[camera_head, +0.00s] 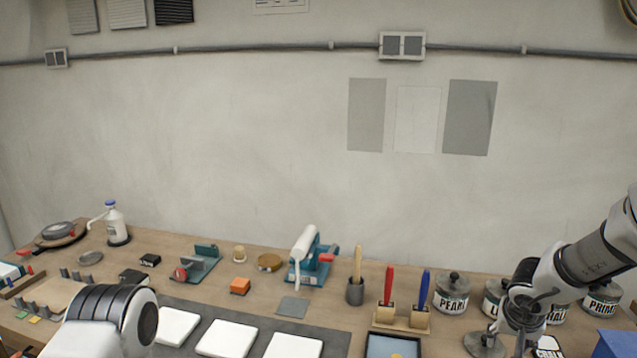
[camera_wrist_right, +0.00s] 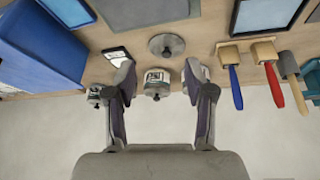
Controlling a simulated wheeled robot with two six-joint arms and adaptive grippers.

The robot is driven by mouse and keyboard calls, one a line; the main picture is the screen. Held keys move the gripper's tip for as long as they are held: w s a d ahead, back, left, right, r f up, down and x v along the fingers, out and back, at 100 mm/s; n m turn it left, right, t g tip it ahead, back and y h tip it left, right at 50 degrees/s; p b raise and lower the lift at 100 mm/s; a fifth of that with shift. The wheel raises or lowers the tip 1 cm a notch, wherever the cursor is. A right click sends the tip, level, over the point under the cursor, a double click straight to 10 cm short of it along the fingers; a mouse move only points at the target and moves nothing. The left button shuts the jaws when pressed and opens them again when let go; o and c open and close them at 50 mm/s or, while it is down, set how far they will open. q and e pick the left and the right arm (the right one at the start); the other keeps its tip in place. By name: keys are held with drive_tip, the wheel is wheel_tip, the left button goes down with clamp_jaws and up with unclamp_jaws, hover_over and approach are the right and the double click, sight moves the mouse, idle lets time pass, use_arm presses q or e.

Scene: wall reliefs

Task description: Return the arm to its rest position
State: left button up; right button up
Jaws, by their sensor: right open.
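My right arm comes in from the right in the head view. Its gripper (camera_head: 516,318) hangs over the row of labelled jars at the right end of the workbench (camera_head: 340,285) and partly covers them. In the right wrist view the two fingers of this gripper (camera_wrist_right: 160,82) stand apart, with nothing held between them. A jar (camera_wrist_right: 157,84) shows beyond the gap. Of my left arm only a white link with a dark joint shows at the bottom left of the head view; its gripper is out of view.
A PEARL jar (camera_head: 451,293) stands left of my right gripper. A blue box (camera_head: 614,344) is at the bottom right corner. Red and blue brushes (camera_head: 389,287) stand in a wooden holder (camera_head: 401,319). White tiles (camera_head: 228,338) lie in front. The wall behind is mostly bare.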

drive_tip(key=s+f+n+g+h, duration=0.1)
drive_tip(key=s+f+n, duration=0.1)
drive_tip(key=s+f, duration=0.6)
drive_tip(key=s+f+n+g+h, duration=0.1)
drive_tip(key=s+f, duration=0.4)
drive_tip(key=f, duration=0.6)
drive_tip(key=s+a+f+n+g+y, duration=0.1)
drive_tip(key=s+a+f, duration=0.25)
drive_tip(key=s, duration=0.25)
drive_tip(key=s+a+f+y, duration=0.2)
drive_tip(key=s+a, duration=0.2)
drive_tip(key=s, duration=0.2)
drive_tip(key=s+a+f+n+g+y, duration=0.1)
drive_tip(key=s+a+f, duration=0.2)
drive_tip(key=s, duration=0.2)
use_arm(q)
wheel_tip(320, 180, down, 10)
drive_tip(key=b, duration=1)
drive_tip(key=shift+w+d, duration=0.2)
drive_tip(key=shift+w, duration=0.15)
use_arm(e)
wheel_tip(320, 180, down, 10)
drive_tip(key=shift+s+a+f+y, duration=0.2)
drive_tip(key=shift+s+a+y, duration=0.1)
drive_tip(key=shift+s+a, duration=0.15)
